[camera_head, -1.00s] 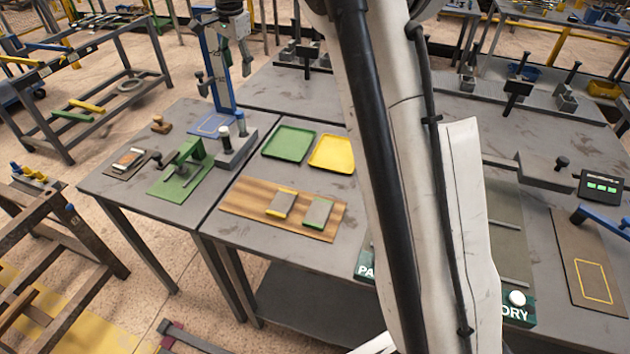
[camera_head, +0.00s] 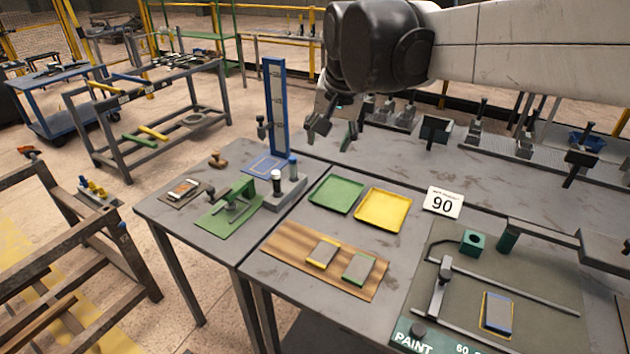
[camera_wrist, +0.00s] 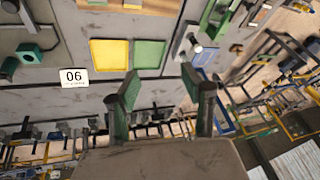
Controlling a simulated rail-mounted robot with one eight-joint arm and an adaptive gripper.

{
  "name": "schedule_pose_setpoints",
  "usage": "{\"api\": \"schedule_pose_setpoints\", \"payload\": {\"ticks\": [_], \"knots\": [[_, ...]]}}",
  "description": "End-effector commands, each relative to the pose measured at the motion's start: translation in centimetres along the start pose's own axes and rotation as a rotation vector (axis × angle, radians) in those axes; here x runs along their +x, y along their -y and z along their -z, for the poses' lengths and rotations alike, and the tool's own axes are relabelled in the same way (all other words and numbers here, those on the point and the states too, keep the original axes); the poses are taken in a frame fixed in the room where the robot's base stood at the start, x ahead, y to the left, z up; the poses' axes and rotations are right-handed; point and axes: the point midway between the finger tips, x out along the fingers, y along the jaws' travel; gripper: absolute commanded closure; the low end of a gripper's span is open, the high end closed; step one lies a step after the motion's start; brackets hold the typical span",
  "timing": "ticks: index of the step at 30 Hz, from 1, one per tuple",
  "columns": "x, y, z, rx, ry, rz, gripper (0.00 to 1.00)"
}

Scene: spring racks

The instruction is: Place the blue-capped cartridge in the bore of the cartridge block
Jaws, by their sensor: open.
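My gripper (camera_head: 334,132) is open and empty, above and beyond the trays and to the right of the cartridge. Its two fingers show spread apart in the wrist view (camera_wrist: 160,80). I cannot make out the blue cap clearly in the wrist view.
A tall blue column (camera_head: 275,105) stands just behind the holder. A green press (camera_head: 235,200) is left of it. Green (camera_head: 337,194) and yellow (camera_head: 383,210) trays, a "90" sign (camera_head: 442,203) and a grey overhanging arm (camera_head: 545,236) lie toward the right.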

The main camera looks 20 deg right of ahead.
Motion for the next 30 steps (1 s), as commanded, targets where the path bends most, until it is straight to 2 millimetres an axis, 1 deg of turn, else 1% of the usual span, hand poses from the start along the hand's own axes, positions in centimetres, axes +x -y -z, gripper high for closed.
{"api": "schedule_pose_setpoints", "payload": {"ticks": [1,8,13,18,21,24,27,30], "knots": [[-0.3,-0.7,-1.5,-0.027,-0.011,0.005,0.57],[-1.0,-3.6,-7.3,-0.168,-0.066,0.026,0.57],[-0.8,-5.8,-11.6,-0.272,-0.109,0.037,0.57],[0.1,-7.8,-15.6,-0.368,-0.15,0.043,0.57],[0.7,-8.7,-17.4,-0.413,-0.17,0.044,0.57],[1.1,-9.3,-18.5,-0.443,-0.182,0.044,0.57],[1.3,-9.5,-19.0,-0.458,-0.189,0.045,0.57],[1.3,-9.6,-19.1,-0.463,-0.191,0.045,0.57]]}}
